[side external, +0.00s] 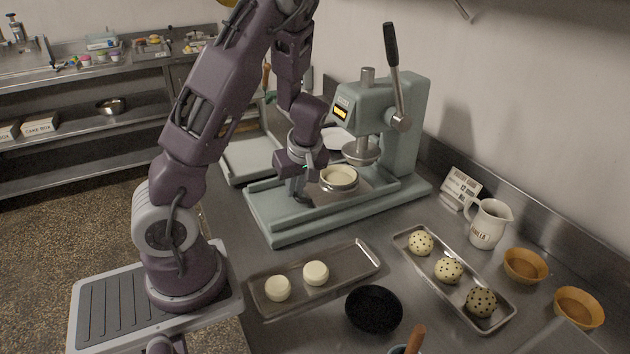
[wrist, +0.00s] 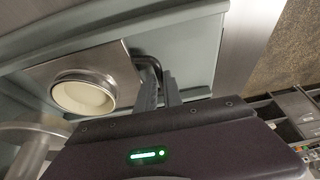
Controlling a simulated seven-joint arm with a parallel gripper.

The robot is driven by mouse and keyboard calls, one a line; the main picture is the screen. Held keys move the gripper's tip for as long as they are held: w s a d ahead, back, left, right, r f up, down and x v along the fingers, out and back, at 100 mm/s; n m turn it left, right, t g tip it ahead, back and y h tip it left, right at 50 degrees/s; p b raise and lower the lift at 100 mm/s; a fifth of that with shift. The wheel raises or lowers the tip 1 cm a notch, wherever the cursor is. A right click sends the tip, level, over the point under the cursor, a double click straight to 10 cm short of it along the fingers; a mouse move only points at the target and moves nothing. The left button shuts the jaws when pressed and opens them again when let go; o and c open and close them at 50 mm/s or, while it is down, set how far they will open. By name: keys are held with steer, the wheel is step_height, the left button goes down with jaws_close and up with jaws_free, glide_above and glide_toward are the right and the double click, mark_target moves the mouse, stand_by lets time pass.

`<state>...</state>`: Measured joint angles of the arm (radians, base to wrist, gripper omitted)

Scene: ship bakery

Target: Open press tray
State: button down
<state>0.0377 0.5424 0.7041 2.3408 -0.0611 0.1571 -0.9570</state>
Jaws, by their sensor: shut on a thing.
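The green press (side external: 405,150) stands on the counter with its lever (side external: 394,75) upright. Its metal press tray (side external: 352,194) lies on the green base and carries a round mould (side external: 340,186) with pale dough in it. The mould sits to the left of the round press head (side external: 362,153), not squarely under it. My gripper (side external: 299,197) is low over the base's left part, at the tray's handle end. In the wrist view, the fingers of my gripper (wrist: 160,95) are shut on the dark tray handle (wrist: 150,63); the tray (wrist: 118,72) and mould (wrist: 84,96) show beside them.
A tray (side external: 350,262) with two dough rounds and another (side external: 412,247) with three speckled balls lie in front of the press. A black bowl (side external: 374,310), a jug (side external: 490,224) and brown bowls (side external: 525,265) stand nearby. The base's left end is clear.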

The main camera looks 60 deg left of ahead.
steer(key=s, duration=0.6)
steer(key=c, duration=1.5)
jaws_free()
steer(key=v, duration=0.7)
